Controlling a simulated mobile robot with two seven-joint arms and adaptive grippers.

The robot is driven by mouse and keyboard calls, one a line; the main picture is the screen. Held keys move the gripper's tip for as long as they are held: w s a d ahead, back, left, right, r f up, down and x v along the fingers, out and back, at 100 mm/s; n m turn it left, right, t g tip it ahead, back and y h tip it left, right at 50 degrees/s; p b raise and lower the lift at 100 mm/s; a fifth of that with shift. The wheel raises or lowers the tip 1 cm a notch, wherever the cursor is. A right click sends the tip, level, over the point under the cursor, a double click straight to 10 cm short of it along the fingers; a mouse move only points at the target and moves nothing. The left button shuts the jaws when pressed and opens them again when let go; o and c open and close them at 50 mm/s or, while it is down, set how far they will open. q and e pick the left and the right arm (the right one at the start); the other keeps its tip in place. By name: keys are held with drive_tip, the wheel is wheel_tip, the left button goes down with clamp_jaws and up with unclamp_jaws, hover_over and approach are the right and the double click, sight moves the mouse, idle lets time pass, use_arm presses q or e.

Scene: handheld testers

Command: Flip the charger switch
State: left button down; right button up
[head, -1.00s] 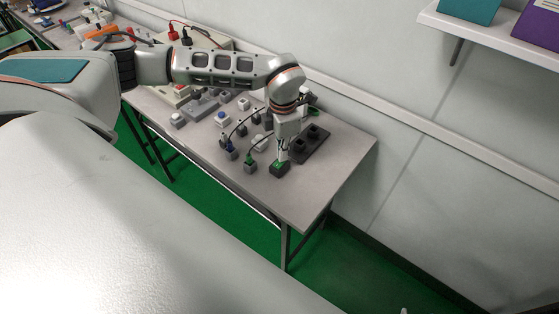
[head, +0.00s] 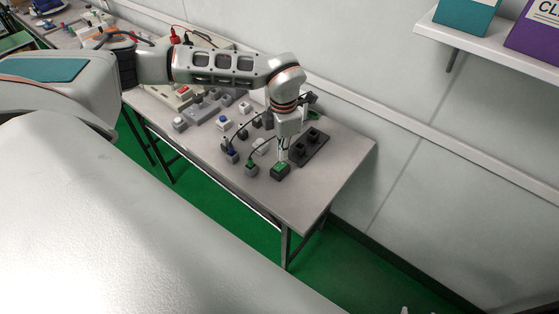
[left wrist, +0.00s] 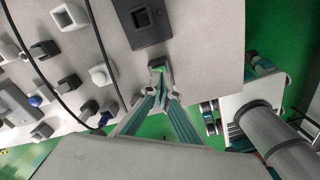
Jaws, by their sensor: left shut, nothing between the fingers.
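A small dark switch box with a green top (head: 280,171) stands near the front right of the grey table. It also shows in the left wrist view (left wrist: 157,65), just ahead of the fingertips. My left gripper (head: 282,156) points down, shut and empty, directly above or just behind the green top. Its fingertips also show in the left wrist view (left wrist: 158,88). I cannot tell whether they touch the box. A dark two-well block (head: 318,147), which looks like the charger, lies behind and right of the switch box. Small pale tips at the head view's bottom edge may be my right gripper.
Left of the switch box stand small grey blocks with green (head: 251,170) and blue (head: 232,156) plugs on dark cables. More switch blocks fill the table's left part. The table's front right corner (head: 310,195) is bare. A wall stands behind.

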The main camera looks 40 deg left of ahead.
sight(282, 164)
use_arm(q)
drive_tip(key=shift+r+p, duration=1.65)
drive_tip(key=shift+r, duration=0.6)
